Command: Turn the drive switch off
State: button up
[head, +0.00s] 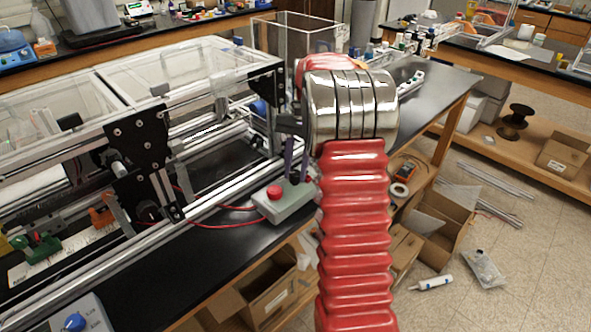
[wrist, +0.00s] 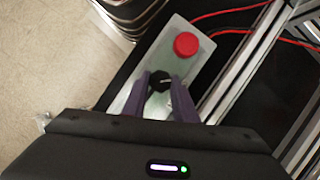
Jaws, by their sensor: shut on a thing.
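The drive switch is a black rotary knob (wrist: 159,83) on a pale grey-green control box (head: 290,204), beside a red button (head: 274,192). The box lies near the front edge of the black bench. My gripper (head: 296,178) reaches down onto the knob with its two purple fingers. In the wrist view the fingers of my gripper (wrist: 160,79) are on either side of the knob and shut on it. A pale mark shows on the knob's top, pointing roughly to the right in that view. The fingers hide part of the knob's sides.
The aluminium extrusion frame (head: 150,150) stands on the bench just left of my gripper. Red cables (head: 215,224) run from the box towards it. A grey box with a blue knob (head: 75,321) is at the bottom left. Cardboard boxes (head: 440,220) stand on the floor at the right.

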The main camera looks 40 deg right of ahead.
jog(key=shift+n, duration=0.3)
jog(key=o, duration=1)
jog(key=shift+o, duration=0.2)
jog(key=v, duration=1.3)
jog(key=shift+w+r, duration=0.15)
jog(key=shift+r, duration=0.25)
